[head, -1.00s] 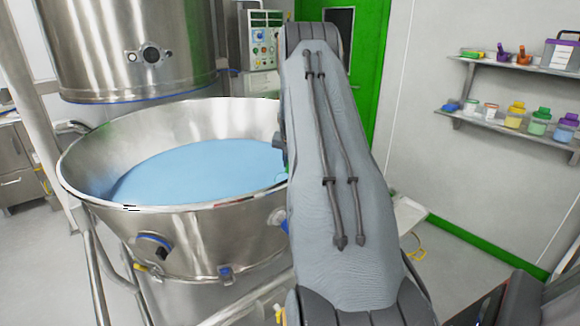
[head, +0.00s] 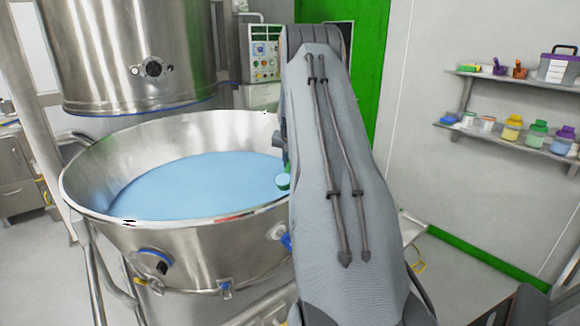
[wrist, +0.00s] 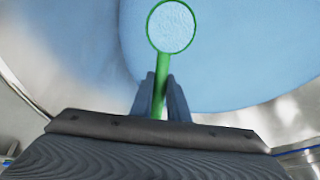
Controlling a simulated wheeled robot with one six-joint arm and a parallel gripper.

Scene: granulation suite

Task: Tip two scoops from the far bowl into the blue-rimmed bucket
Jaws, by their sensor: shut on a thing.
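A large steel bowl (head: 190,235) holds pale blue powder (head: 200,180) on the left of the head view. My gripper (wrist: 160,84) is shut on the handle of a green scoop (wrist: 172,27), which points up in the wrist view. The scoop's round cup is filled with pale blue, grainy powder and is over the bowl. In the head view only part of the scoop (head: 284,181) shows beside my arm, at the bowl's right; my arm hides the gripper. I make out no blue-rimmed bucket in either view.
A steel vessel (head: 140,55) with a blue lower edge hangs above the bowl. A control panel (head: 265,60) and a green door (head: 372,70) stand behind. Wall shelves (head: 510,140) at right hold several jars, small scoops and a case.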

